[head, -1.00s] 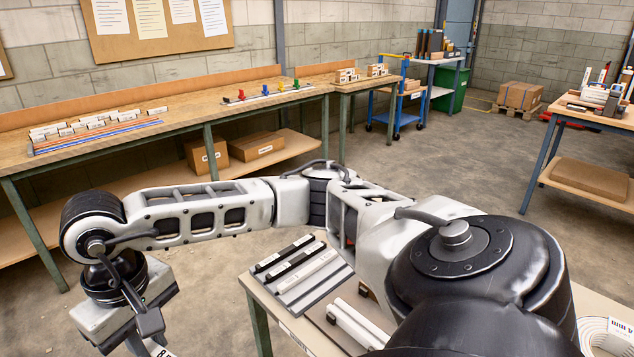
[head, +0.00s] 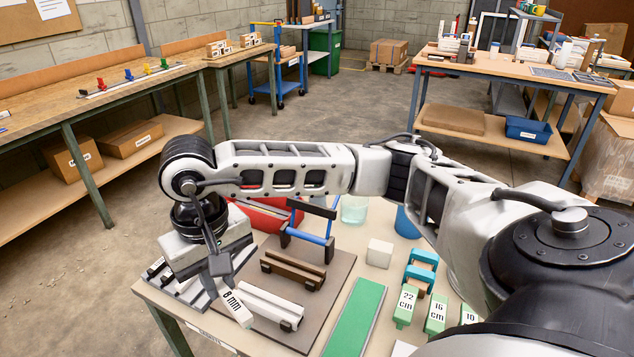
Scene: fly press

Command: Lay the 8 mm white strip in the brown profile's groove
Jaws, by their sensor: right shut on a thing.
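My right gripper (head: 220,268) is shut on the white strip (head: 236,309), whose end carries an "8 mm" label. The gripper hides the rest of the strip. They show above the left edge of a brown-grey board (head: 325,292). The brown profile (head: 292,268) lies on this board, to the right of the gripper, with dark blocks at its ends. The held strip is apart from it in the picture. A white profile (head: 268,302) lies in front of the brown one. My left gripper is not in view.
A rack of strips (head: 192,292) lies at the table's left, partly under my gripper. Behind the brown profile are a blue frame (head: 312,238) and a red box (head: 262,216). A green mat (head: 355,320), a white cube (head: 379,253) and labelled green blocks (head: 405,306) stand right.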

